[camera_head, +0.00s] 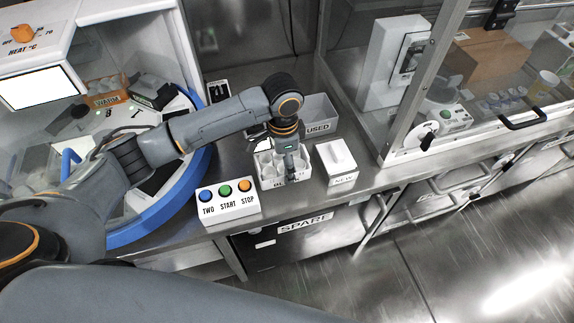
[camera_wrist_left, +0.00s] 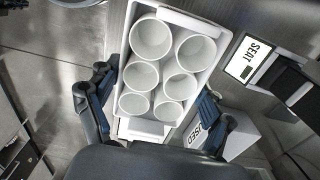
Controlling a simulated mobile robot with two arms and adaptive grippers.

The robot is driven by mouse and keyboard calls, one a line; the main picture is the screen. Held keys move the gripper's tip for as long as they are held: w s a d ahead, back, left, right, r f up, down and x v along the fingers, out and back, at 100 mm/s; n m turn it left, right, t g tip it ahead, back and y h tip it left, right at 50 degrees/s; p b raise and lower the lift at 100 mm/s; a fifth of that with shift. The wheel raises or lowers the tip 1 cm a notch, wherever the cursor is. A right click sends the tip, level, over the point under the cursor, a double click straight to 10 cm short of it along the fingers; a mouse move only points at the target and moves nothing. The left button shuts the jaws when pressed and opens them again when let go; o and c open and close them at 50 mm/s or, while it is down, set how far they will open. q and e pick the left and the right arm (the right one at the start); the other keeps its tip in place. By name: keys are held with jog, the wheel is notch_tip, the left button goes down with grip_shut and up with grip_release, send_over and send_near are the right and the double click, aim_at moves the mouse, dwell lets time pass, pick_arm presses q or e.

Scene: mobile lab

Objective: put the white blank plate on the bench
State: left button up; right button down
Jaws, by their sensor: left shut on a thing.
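The white blank plate (camera_head: 264,181) is a white block with several round wells, and its front label is partly hidden, starting with "BL". My left gripper (camera_head: 290,168) points down over its right part, and its fingers hide some wells. In the left wrist view the plate (camera_wrist_left: 187,18) lies between the two fingers of the gripper (camera_wrist_left: 152,112), one along each side, and they are shut on it. The plate is over the steel bench (camera_head: 225,150); I cannot tell whether its underside touches it. My right gripper is not in view.
A white box marked NEW (camera_head: 336,160) stands close to the right, and a grey bin marked USED (camera_head: 318,112) stands behind. The button box (camera_head: 228,201) is at front left. The blue-rimmed machine (camera_head: 150,226) is at left, a glass-fronted cabinet (camera_head: 437,85) at right.

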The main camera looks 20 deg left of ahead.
pick_arm(q)
jog(key=shift+w+f, duration=0.95)
jog(key=shift+f, duration=0.15)
jog(key=shift+w+f, duration=0.2)
jog(key=shift+f, duration=1.6)
jog(key=shift+f, duration=0.1)
jog(key=o, duration=1.1)
jog(key=shift+o, duration=0.2)
notch_tip(320, 180, up, 12)
jog(key=shift+r+b, duration=0.15)
jog(key=shift+b, duration=0.15)
